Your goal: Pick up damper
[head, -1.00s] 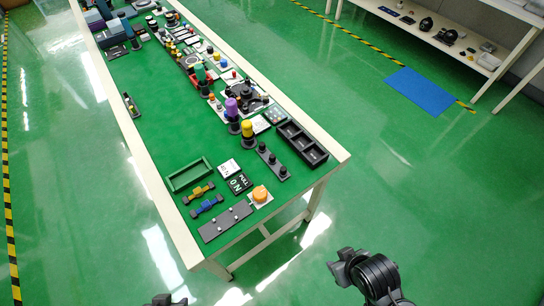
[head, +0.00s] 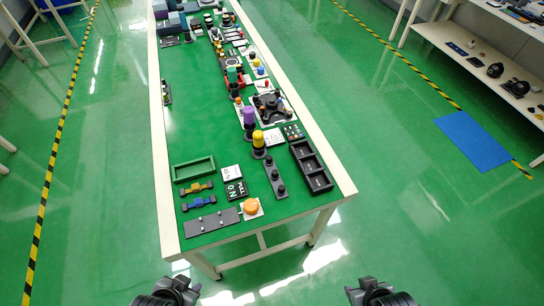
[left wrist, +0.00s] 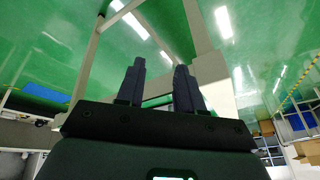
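No part is clearly labelled as the damper. Two small bar-shaped parts with dark ends, one yellow (head: 197,188) and one blue (head: 199,202), lie side by side near the table's front left and may be dampers. My left gripper (head: 182,287) is at the bottom of the head view, in front of the table and apart from everything on it. In the left wrist view its two fingers (left wrist: 160,66) stand apart with nothing between them. My right gripper (head: 362,288) is at the bottom right, also off the table; its fingers are too unclear to judge.
Purple (head: 249,117) and yellow (head: 259,139) knobs stand upright behind. The table's left middle is mostly clear.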

